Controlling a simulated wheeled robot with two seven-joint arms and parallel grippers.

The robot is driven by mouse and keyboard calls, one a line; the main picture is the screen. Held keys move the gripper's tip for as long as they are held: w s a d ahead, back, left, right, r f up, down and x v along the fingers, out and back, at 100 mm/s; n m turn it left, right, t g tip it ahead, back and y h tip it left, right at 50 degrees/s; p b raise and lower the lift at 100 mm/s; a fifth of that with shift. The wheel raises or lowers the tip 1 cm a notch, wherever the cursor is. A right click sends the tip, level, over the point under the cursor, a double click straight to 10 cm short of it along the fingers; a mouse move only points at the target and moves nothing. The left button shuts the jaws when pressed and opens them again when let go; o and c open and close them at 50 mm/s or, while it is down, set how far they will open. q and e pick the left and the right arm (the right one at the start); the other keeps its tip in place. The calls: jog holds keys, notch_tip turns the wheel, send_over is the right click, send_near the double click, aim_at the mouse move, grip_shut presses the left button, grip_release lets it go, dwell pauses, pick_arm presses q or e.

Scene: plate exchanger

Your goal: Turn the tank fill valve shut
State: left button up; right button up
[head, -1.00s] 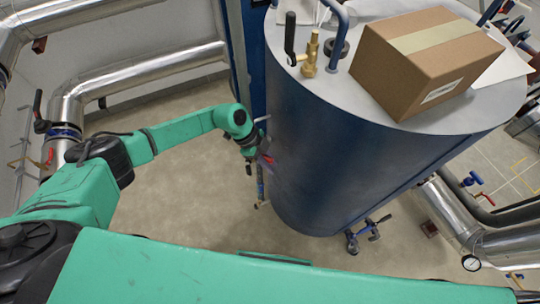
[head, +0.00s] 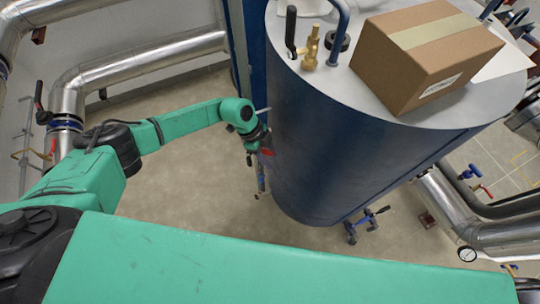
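The blue tank (head: 350,150) stands upright in the middle of the head view. A small red part (head: 267,152), which looks like a valve handle, shows at its left side. My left gripper (head: 262,160) is at this red part, close against the tank wall. My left wrist and the small size hide the fingertips, so I cannot tell whether they are open or shut on the red part. A thin fitting (head: 260,180) hangs just below. My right arm crosses the bottom of the view, and its gripper is not in view.
A cardboard box (head: 425,55) sits on the tank top beside a brass valve (head: 311,47) with a black lever. A blue drain valve (head: 365,225) is at the tank's foot. Silver pipes (head: 140,65) run along the left wall. Open floor (head: 190,200) lies left of the tank.

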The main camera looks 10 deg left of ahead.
pick_arm(q)
jog(key=b+v, duration=0.2)
jog(key=v, duration=1.2)
jog(key=shift+a+r, duration=0.2)
jog(key=shift+r, duration=0.05)
